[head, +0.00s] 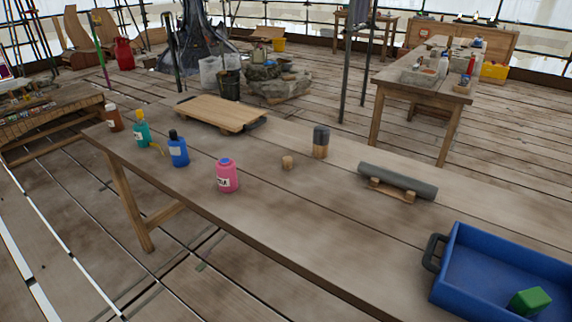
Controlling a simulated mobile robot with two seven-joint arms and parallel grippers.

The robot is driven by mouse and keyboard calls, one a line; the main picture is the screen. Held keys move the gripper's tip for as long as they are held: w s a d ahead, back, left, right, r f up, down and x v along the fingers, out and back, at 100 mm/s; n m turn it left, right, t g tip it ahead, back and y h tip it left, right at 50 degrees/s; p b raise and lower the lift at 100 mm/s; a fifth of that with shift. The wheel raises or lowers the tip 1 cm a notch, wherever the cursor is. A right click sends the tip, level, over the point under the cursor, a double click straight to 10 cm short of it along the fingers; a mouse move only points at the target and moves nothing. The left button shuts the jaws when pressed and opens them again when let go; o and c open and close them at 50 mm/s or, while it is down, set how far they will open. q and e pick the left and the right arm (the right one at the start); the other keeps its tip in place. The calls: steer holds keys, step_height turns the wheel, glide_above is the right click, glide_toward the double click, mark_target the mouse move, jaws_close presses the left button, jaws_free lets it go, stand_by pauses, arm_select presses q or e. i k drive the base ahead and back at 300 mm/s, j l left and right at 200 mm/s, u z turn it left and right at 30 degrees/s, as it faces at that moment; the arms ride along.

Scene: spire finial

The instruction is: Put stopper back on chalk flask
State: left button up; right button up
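A pink flask (227,176) with a white label stands upright near the front edge of the table. Its top looks blue-purple, and I cannot tell whether it is open. The dark lettering on the label is too small to read surely, so I cannot confirm that it is the chalk flask. A small tan cork-like piece (287,162), possibly the stopper, stands on the table to the right of the pink flask, apart from it. Neither of my grippers is in view.
Blue (178,150), teal (142,130) and brown (114,119) bottles stand to the left. A wooden board (222,111) lies behind. A dark-topped cylinder (321,140), a grey roll (398,180) on a wooden rest and a blue tray (452,275) with a green block (530,301) are right.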

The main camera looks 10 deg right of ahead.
mark_target(225, 167)
steer(key=i+j+z, duration=0.1)
steer(key=j, duration=0.3)
steer(key=i+j+z, duration=0.1)
steer(key=i+j, duration=0.25)
steer(key=j, duration=0.4)
steer(key=i+j+z, duration=0.15)
steer(key=j, duration=0.3)
